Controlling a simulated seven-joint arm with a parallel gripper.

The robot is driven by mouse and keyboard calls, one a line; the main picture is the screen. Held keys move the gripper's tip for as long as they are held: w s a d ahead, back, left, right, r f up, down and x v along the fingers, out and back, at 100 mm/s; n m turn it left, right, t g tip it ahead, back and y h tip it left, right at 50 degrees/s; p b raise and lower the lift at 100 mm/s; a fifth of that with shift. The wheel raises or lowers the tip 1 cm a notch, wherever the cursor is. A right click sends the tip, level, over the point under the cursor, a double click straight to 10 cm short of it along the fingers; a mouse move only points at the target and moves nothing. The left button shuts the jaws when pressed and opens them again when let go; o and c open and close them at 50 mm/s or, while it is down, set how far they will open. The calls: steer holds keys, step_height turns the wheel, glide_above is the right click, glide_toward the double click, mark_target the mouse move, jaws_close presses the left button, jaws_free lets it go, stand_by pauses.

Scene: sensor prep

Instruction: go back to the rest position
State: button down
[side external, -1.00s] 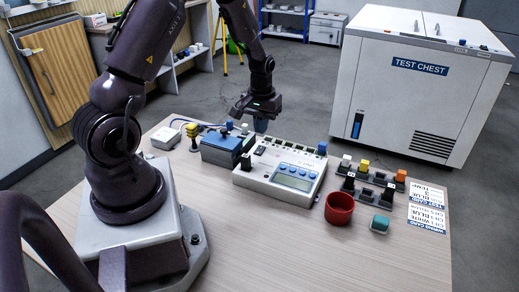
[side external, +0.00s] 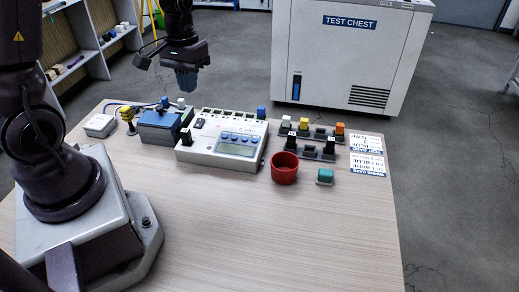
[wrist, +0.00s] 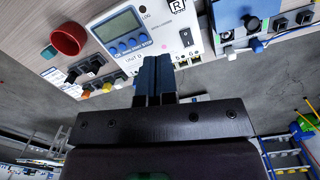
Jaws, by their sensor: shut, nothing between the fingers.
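My gripper (side external: 187,82) hangs in the air above the far side of the table in the side external view. Its blue fingers point down, are together and hold nothing. In the wrist view the shut fingers (wrist: 154,78) show at the centre, overlapping the edge of the white logger in the picture. The white logger (side external: 208,158), with a grey display and blue buttons, sits on the table below and to the right of my gripper. A blue plug (side external: 261,112) stands at its far right corner.
A blue box (side external: 158,137) and a yellow-topped post (side external: 127,114) stand left of the logger. A red cup (side external: 284,169), a teal block (side external: 324,176), racks of coloured plugs (side external: 308,150) and printed cards (side external: 368,160) are to the right. The table's front (side external: 260,240) is clear.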

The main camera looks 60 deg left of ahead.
steer(key=s+d+r+m+t, duration=0.3)
steer(key=s+d+r, duration=0.1)
steer(key=d+r, duration=0.3)
steer(key=s+d+r+m+t, duration=0.2)
steer(key=s+d+r+m, duration=0.1)
steer(key=d+r, duration=0.4)
steer(key=shift+s+r+t, duration=0.4)
steer(key=shift+s+r, duration=0.25)
steer(key=shift+s, duration=0.25)
